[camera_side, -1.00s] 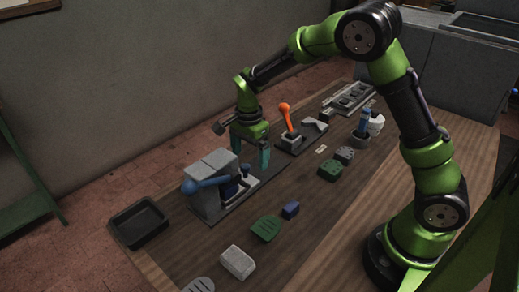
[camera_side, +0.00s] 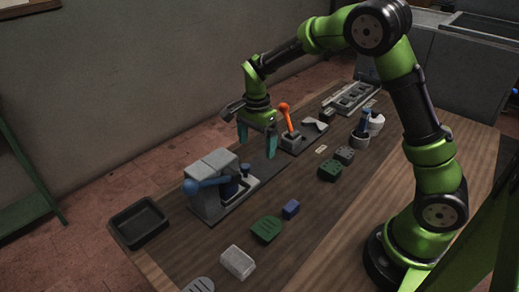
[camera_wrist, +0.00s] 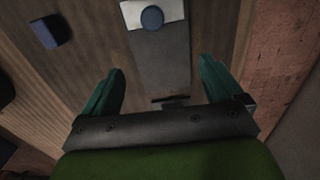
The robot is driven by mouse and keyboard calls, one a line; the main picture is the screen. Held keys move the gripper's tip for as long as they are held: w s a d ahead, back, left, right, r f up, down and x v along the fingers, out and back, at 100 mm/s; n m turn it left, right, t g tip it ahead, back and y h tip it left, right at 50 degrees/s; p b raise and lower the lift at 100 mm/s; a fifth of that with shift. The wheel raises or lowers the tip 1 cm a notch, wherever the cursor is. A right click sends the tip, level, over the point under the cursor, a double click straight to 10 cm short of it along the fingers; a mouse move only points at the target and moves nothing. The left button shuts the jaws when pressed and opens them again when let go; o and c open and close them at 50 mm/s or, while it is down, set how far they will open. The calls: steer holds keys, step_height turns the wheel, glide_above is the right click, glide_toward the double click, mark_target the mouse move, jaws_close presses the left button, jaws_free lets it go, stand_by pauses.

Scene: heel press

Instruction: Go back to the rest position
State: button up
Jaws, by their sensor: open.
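My gripper (camera_side: 257,141) hangs above the table in the side view, over the dark base plate between the grey press and the orange-handled device. Its two teal fingers are apart with nothing between them. In the wrist view the open fingers of my gripper (camera_wrist: 160,90) point over the bare grey plate. The grey press (camera_side: 212,184) with a blue lever (camera_side: 205,186) stands to the left on that plate. A round blue knob (camera_wrist: 152,18) on a pale block shows at the top of the wrist view.
The orange lever (camera_side: 286,116) stands close to the right of my gripper. A blue block (camera_side: 291,209), green plate (camera_side: 266,229), white block (camera_side: 238,262) and black tray (camera_side: 138,222) lie on the wooden table (camera_side: 335,235). The wall is behind.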

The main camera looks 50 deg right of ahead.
steer(key=shift+r, duration=0.95)
steer(key=s+a+r+n+t+y, duration=0.1)
steer(key=s+a+r+n+t, duration=0.1)
steer(key=s+r+n, duration=0.5)
steer(key=s+a+r+n+t+y, duration=0.1)
steer(key=s+r+n+t, duration=0.4)
steer(key=s, duration=0.8)
steer(key=shift+s+a+r+n, duration=0.2)
steer(key=shift+a+r+n, duration=0.6)
steer(key=shift+n, duration=0.2)
